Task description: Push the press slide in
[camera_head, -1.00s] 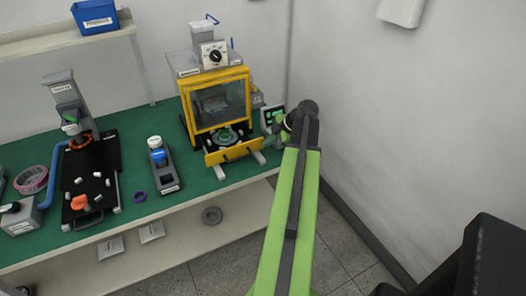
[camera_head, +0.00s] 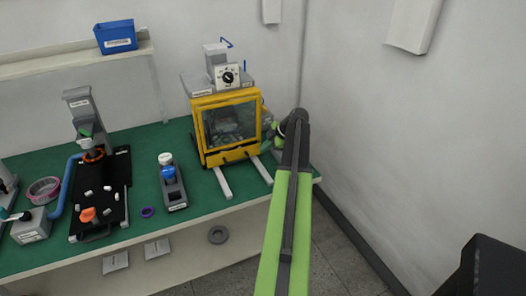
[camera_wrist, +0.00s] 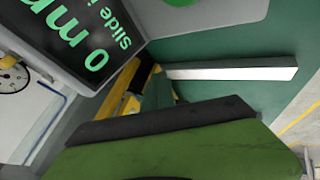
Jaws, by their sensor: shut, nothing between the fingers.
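The yellow press (camera_head: 229,125) stands at the right end of the green bench. Its slide (camera_head: 232,153) sits in at the press front, with the two pale rails (camera_head: 222,182) sticking out bare before it. A display beside the press, seen in the wrist view (camera_wrist: 95,45), reads "0 mm" and "Slide i…", the rest cut off. My gripper (camera_head: 277,134) is at the right side of the press front, partly hidden by my arm. In the wrist view my green gripper (camera_wrist: 165,120) fills the bottom, shut and empty. I cannot tell whether it touches the slide.
The wall stands close to the right of my arm. The bench front before the rails is clear.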

